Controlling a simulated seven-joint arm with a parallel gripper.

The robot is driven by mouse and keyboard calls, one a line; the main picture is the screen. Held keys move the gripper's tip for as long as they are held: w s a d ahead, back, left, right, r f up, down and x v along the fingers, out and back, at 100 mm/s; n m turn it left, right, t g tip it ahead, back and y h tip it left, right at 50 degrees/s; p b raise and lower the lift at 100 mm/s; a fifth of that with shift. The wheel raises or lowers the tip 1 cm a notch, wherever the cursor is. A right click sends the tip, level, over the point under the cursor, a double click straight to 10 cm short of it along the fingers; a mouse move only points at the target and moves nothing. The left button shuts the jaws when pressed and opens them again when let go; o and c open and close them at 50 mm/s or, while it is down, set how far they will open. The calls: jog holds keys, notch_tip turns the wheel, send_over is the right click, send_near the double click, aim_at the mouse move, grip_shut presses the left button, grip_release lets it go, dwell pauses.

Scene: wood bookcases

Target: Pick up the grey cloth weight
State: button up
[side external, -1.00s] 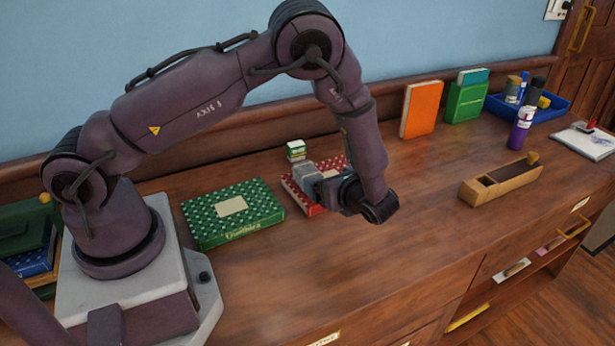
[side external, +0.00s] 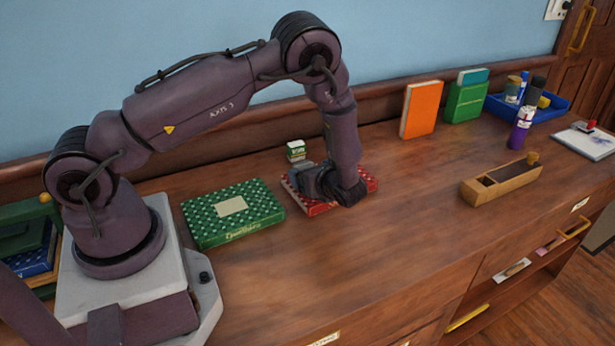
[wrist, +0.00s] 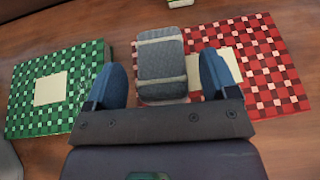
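The grey cloth weight (wrist: 162,72), a padded block with pale bands, shows in the wrist view at the left part of the red checked box (wrist: 275,95). My gripper (wrist: 160,78) is open, with one blue finger on each side of the weight and a gap to each. I cannot tell whether the weight's near end lies between the fingertips in depth.
A green checked box (side external: 232,212) lies to the left. A small green and white box (side external: 296,150) stands just behind. A wooden block with a slot (side external: 502,183), an orange book (side external: 420,109) and a blue tray (side external: 550,113) are to the right. The front middle of the desk is clear.

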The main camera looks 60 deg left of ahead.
jog(key=c, duration=1.1)
jog(key=shift+c, duration=0.5)
jog(key=shift+r, duration=0.15)
